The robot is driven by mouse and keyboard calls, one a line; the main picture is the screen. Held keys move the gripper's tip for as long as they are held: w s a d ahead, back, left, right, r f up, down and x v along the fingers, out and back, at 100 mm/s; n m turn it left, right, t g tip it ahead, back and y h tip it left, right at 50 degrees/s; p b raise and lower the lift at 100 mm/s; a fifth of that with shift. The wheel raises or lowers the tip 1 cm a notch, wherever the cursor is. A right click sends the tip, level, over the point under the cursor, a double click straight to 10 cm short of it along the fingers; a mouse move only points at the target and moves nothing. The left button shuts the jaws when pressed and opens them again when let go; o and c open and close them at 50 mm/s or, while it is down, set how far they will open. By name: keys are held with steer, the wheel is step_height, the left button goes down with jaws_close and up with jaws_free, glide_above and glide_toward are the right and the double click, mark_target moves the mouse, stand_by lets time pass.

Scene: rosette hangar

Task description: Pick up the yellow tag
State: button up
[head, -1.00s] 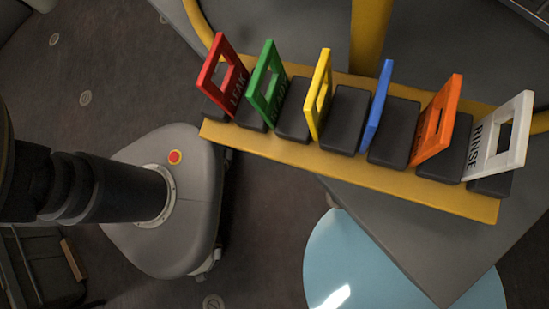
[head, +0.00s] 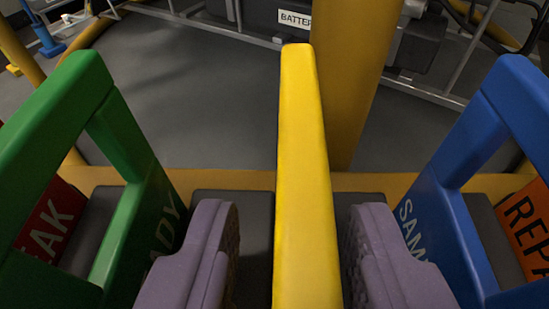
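The yellow tag (head: 304,170) stands upright in the middle of the head view, seen nearly edge-on, in the row of tags on the yellow rack. My gripper (head: 296,255) is open around it, with one purple-grey finger on each side. A gap shows between the tag and each finger, so the fingers look apart from it. The tag's lower end runs out of the bottom of the picture.
A green tag (head: 127,135) stands close to the left finger and a blue tag (head: 460,185) close to the right finger. Beyond them are a red tag (head: 52,225) and an orange tag (head: 528,225). A yellow post (head: 350,80) rises behind the rack.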

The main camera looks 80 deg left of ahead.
steer(key=shift+x, duration=1.2)
steer(key=shift+c, duration=0.4)
jaws_close()
step_height(320, 180, up, 10)
steer(key=p, duration=0.3)
steer(key=shift+p, duration=0.4)
